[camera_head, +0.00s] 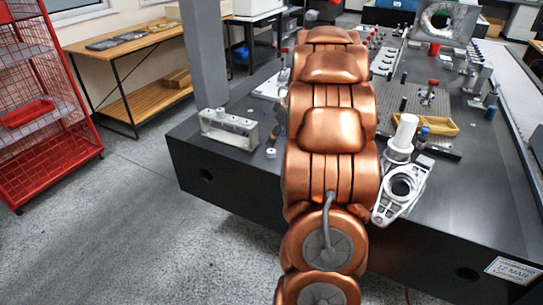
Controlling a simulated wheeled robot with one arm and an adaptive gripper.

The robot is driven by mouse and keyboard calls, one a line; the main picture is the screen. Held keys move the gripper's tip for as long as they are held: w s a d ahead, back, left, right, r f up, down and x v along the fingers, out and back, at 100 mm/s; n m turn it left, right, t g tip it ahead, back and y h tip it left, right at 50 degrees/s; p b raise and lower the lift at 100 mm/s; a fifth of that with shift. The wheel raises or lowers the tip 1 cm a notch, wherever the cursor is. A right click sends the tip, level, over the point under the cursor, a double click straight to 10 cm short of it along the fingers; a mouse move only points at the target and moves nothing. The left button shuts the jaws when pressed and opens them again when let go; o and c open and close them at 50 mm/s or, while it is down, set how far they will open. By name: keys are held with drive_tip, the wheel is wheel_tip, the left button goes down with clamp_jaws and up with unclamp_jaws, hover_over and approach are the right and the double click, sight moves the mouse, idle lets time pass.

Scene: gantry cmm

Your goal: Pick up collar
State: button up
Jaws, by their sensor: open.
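I cannot tell for sure which thing is the collar. A small pale round piece (270,153) lies on the dark granite table (235,165), left of my copper arm. A silver casting with a large round opening (400,188) lies right of my arm at the table's front edge. A white cylinder (405,131) stands upright just behind it. My arm runs up the middle of the view and hides much of the table. My gripper cannot be made out; it is hidden behind the arm or out of view.
A grey slotted block (229,128) stands at the table's left. A yellow tray (430,122), several small fixtures and a large machined housing (447,22) are to the right and back. A grey column (206,60) rises behind the left side. A red wire rack (40,110) stands far left.

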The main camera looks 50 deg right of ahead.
sight(271, 151)
drive_tip(key=x, duration=0.5)
drive_tip(key=shift+s, duration=0.3)
drive_tip(key=shift+w+f, duration=0.35)
drive_tip(key=shift+f, duration=0.25)
drive_tip(key=c, duration=1)
